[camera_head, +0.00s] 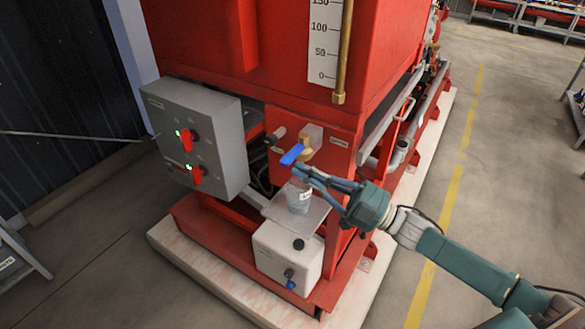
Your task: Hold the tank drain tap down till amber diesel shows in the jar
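The drain tap (308,141) is a brass valve on the red panel below the tank, with a blue lever (291,155) pointing to the left and slightly down. The clear jar (299,197) stands under the tap on a light tray (312,219); it looks pale grey, with no amber that I can make out. My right gripper (299,172) reaches in from the right, its fingers between the lever and the jar top. Whether it touches the lever, and how far its fingers are apart, is unclear. My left gripper is out of view.
A grey control box (203,139) with two red handles is left of the tap. A white container (287,256) with a dark cap sits below the jar. The red tank (265,50) with its gauge scale (324,40) rises above. Open floor lies to the right.

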